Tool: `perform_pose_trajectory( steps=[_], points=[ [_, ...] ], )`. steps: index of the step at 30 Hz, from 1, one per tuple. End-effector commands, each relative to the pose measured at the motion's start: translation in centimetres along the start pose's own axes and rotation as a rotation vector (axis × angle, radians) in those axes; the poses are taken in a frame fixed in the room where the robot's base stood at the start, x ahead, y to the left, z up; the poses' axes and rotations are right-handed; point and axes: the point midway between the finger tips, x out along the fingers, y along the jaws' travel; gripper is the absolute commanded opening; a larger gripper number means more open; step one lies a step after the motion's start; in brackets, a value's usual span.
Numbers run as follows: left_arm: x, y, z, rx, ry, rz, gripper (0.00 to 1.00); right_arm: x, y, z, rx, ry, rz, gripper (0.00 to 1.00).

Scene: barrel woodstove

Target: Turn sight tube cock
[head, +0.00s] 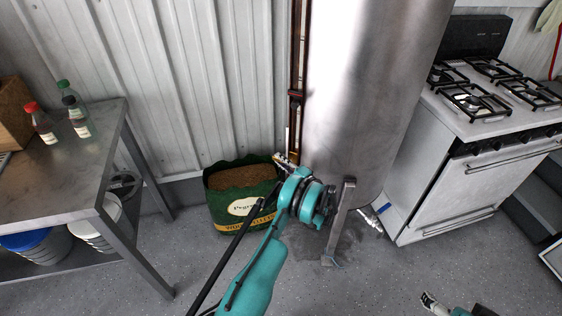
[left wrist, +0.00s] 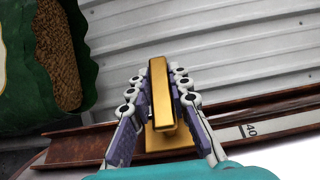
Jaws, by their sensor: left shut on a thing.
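The sight tube (head: 297,65) runs upright in a brown channel along the left side of the large metal tank (head: 370,90). In the left wrist view, the brass cock handle (left wrist: 160,88) lies between the fingers of my left gripper (left wrist: 158,80), which is shut on it. The handle points away from the wrist, and its brass base is partly visible below. In the head view my left gripper (head: 285,160) is at the tube's lower end, and my arm hides most of it. My right gripper (head: 432,303) is low at the bottom right, away from the tank.
A green pellet sack (head: 242,207) stands close left of my left gripper, against the corrugated wall. A metal table (head: 70,185) with bottles is at the left. A white stove (head: 470,180) stands right of the tank. A tank leg (head: 342,222) is beside my arm.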

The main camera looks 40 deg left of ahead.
Motion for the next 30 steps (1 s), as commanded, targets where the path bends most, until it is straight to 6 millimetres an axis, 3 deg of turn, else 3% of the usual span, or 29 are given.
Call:
perform_pose_trajectory(
  steps=[1,2,4,13,17,30],
  points=[
    [0.1,-0.1,0.0,0.001,0.001,-0.002,0.0,0.0,0.0,0.0,0.0,0.0,0.0,0.98],
    [0.1,-0.1,0.0,0.001,0.001,-0.002,0.23,0.0,0.0,0.0,0.0,0.0,0.0,0.98],
    [0.1,-0.1,0.0,0.001,0.001,-0.002,0.4,0.0,0.0,0.0,0.0,0.0,0.0,0.98],
    [-0.1,-0.1,0.0,0.0,0.001,0.0,0.4,0.0,0.0,0.0,0.0,0.0,0.0,0.98],
    [-1.2,0.0,-0.1,0.0,0.003,0.0,0.4,0.0,0.0,0.0,0.0,0.0,0.0,0.98],
    [-9.9,0.0,-0.1,0.001,0.003,-0.001,0.4,0.0,0.0,0.0,0.0,0.0,0.0,0.98]
  ],
)
